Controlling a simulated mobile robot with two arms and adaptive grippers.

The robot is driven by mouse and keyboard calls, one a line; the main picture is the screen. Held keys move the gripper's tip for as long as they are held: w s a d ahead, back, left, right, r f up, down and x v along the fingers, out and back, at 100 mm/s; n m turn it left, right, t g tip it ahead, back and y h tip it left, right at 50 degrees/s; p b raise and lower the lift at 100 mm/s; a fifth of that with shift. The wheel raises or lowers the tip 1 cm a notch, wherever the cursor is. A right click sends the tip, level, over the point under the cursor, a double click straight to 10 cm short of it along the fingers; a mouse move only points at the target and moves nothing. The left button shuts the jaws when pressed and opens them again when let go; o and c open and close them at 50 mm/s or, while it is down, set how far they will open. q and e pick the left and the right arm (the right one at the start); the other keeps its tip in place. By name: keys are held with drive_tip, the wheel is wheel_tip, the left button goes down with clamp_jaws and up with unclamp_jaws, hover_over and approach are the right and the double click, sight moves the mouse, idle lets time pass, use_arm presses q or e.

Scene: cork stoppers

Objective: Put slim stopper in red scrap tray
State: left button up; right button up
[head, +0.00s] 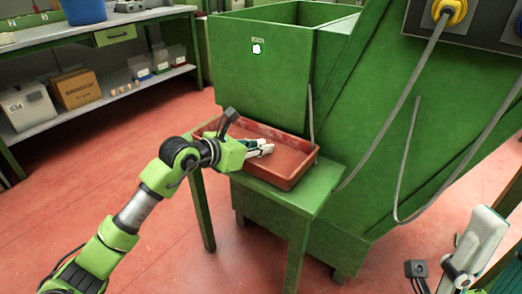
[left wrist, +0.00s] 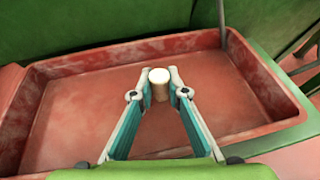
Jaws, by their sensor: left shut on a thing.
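The red scrap tray (head: 296,172) sits on a small green stand. In the left wrist view, its bare floor (left wrist: 85,115) and walls fill much of the picture. My left gripper (head: 266,149) reaches over the tray from the left. In the left wrist view, the left gripper (left wrist: 159,88) is shut on a pale, slim stopper (left wrist: 159,76), held upright between the fingertips above the tray floor. My right gripper (head: 470,255) shows in part at the lower right of the head view, and its jaws cannot be made out.
A large green bin (head: 262,60) stands right behind the tray, and a grey cable hangs along the green machine at the right. A shelf at the left holds a cardboard box (head: 76,90) and several other things. The tray floor around the stopper looks empty.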

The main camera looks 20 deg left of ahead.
use_arm(q)
drive_tip(key=shift+f, duration=0.1)
drive_tip(key=o, duration=0.6)
drive_tip(key=shift+o, duration=0.2)
